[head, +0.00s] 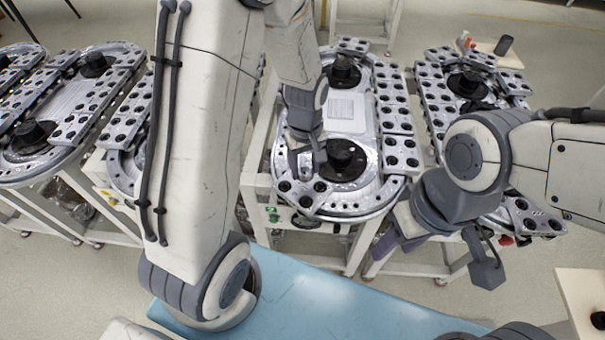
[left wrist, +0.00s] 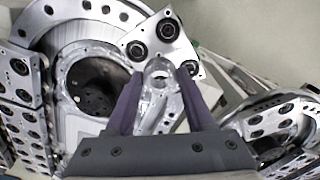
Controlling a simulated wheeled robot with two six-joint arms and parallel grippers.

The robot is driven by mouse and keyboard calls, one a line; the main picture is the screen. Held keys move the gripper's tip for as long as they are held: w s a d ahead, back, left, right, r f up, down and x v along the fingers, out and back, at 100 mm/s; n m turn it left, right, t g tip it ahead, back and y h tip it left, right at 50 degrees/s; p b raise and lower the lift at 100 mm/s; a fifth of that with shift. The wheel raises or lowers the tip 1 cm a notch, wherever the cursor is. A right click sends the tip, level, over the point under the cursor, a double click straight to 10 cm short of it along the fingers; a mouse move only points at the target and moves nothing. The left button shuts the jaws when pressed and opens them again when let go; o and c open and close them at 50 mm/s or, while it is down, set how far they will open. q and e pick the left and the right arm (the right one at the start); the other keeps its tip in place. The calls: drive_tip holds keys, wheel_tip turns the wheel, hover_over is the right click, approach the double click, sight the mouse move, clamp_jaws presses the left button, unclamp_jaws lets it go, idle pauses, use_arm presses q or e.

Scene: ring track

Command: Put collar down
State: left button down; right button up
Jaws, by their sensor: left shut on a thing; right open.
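My left gripper (head: 306,163) is low over the front end of the middle ring track (head: 340,205), just left of a black hub (head: 342,158). In the left wrist view its two fingers (left wrist: 160,88) are shut on a small shiny metal collar (left wrist: 160,72) with a round opening. The collar is beside a grey plate with dark round holes (left wrist: 165,35); whether it touches the track cannot be told. In the head view the collar is hidden by the fingers. My right gripper (head: 399,242) is open and empty, in front of the right-hand track.
More oval tracks on white stands are at left (head: 90,95) and right (head: 435,95). A blue surface (head: 320,300) lies in front of the middle stand. A wooden top (head: 580,300) is at lower right. Loose dark items (head: 503,46) stand behind the right track.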

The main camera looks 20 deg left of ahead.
sight(302, 186)
use_arm(q)
drive_tip(key=shift+s+a+f, duration=0.15)
drive_tip(key=shift+a+f, duration=0.2)
drive_tip(key=shift+f, duration=0.15)
wheel_tip(302, 186, down, 3)
drive_tip(key=shift+f+p, duration=0.1)
drive_tip(key=shift+p, duration=0.35)
drive_tip(key=shift+f, duration=0.15)
drive_tip(key=shift+f, duration=0.2)
drive_tip(key=shift+c, duration=1.3)
unclamp_jaws()
drive_tip(key=shift+r, duration=0.1)
